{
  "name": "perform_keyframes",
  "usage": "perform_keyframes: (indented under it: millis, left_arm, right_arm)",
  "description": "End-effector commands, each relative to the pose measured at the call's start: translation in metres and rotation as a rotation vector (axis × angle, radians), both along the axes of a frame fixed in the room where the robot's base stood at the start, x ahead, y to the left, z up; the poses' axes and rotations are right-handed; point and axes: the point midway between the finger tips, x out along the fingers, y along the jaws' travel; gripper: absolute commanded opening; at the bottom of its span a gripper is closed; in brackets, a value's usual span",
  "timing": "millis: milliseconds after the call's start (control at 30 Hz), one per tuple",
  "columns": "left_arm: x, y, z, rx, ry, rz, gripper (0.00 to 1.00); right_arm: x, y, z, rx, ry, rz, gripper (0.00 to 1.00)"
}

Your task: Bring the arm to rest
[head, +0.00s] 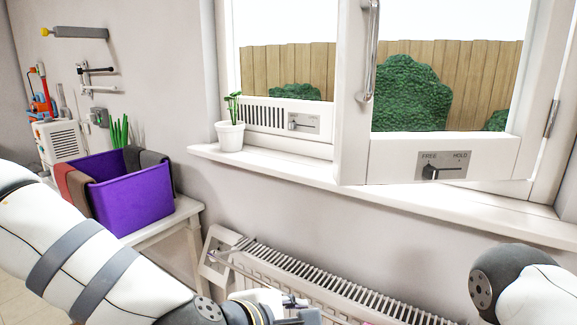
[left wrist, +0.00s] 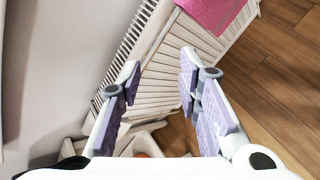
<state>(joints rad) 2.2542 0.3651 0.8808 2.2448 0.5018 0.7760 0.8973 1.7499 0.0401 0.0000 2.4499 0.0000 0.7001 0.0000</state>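My left arm comes in from the left of the head view, and its gripper (head: 296,308) is at the bottom edge, in front of the radiator (head: 330,275). In the left wrist view the left gripper (left wrist: 160,68) has its two purple-padded fingers spread apart with nothing between them. The radiator (left wrist: 165,65) lies beyond the fingers there. Part of my right arm shows at the lower right of the head view; its gripper is out of the picture.
A window sash (head: 440,155) with a FREE/HOLD slider stands open above the sill (head: 400,198). A potted plant (head: 230,135) stands on the sill. A purple bin (head: 130,200) with cloths over its rim is on a white table (head: 185,215). A pink cloth (left wrist: 212,12) lies on the radiator.

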Motion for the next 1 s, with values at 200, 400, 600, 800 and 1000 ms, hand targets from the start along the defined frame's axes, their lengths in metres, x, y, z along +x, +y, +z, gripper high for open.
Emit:
perform_keyframes:
  millis: [200,400,600,800,1000]
  left_arm:
    - [-0.117,0.075,-0.168,0.476,0.112,-0.488,0.31]
    - [-0.252,0.172,-0.244,0.741,0.229,-1.068,0.31]
    - [-0.323,0.231,-0.253,0.803,0.286,-1.429,0.31]
    - [-0.33,0.238,-0.253,0.806,0.29,-1.472,0.31]
    - [-0.329,0.238,-0.253,0.806,0.29,-1.467,0.31]
  right_arm:
    - [0.0,0.0,0.0,0.0,-0.001,0.0,0.4]
    - [0.0,0.0,0.0,0.0,-0.001,0.0,0.4]
    - [0.0,0.0,0.0,0.0,-0.001,0.0,0.4]
    - [0.0,0.0,0.0,0.0,-0.001,0.0,0.4]
    - [0.0,0.0,0.0,0.0,-0.001,0.0,0.4]
